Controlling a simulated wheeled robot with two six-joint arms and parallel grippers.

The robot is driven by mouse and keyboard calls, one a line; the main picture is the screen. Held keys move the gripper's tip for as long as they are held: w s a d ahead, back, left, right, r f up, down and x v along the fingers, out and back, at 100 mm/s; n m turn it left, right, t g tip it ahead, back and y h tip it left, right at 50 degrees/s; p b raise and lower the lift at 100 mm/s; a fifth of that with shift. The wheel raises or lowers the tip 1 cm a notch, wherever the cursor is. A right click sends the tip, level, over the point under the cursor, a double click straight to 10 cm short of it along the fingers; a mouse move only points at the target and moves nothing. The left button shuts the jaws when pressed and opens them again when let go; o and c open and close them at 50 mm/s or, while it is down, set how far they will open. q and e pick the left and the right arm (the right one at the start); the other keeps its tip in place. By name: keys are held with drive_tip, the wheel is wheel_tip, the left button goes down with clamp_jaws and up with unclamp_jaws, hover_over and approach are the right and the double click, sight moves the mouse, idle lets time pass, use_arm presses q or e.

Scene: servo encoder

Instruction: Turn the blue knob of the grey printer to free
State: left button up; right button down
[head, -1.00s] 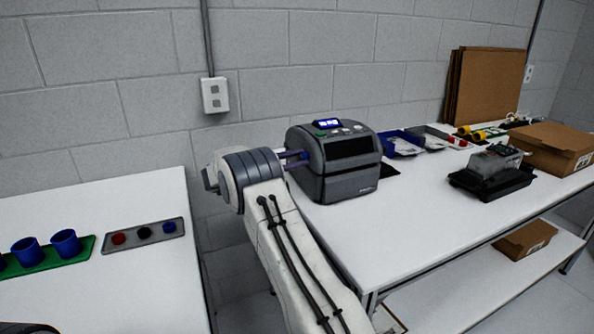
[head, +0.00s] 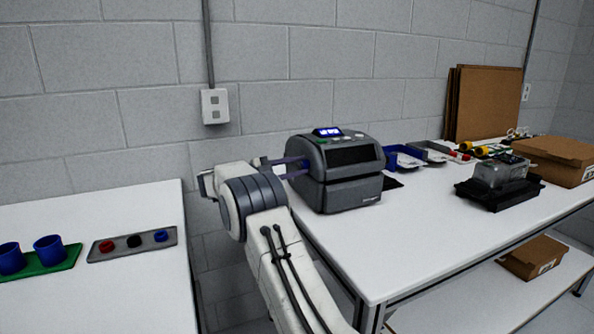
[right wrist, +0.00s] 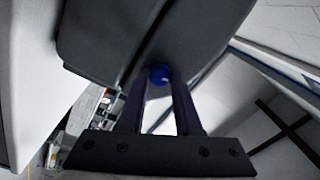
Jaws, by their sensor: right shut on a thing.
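The grey printer (head: 345,192) stands at the near left end of the right-hand table, its small blue-lit display (head: 327,132) on top. The blue knob (right wrist: 159,75) shows in the right wrist view on the printer's side, between the tips of my two fingers. My right gripper (right wrist: 160,82) is shut on the knob. In the head view my right gripper (head: 296,167) reaches the printer's left side, and the knob itself is hidden there. The display's text is too small to read. My left gripper is out of view.
A left table holds blue cups (head: 49,249) on a green tray and a grey strip (head: 133,243) with coloured pieces. A gap separates the tables. Right of the printer are a blue tray (head: 402,158), a black device (head: 499,184) and a cardboard box (head: 553,158). The right table's front is clear.

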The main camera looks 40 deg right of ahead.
idle(0.3)
drive_tip(key=c, duration=0.6)
unclamp_jaws()
drive_tip(key=shift+a, duration=0.1)
drive_tip(key=v, duration=1)
drive_tip(key=shift+a, duration=0.2)
drive_tip(key=shift+s+d, duration=0.1)
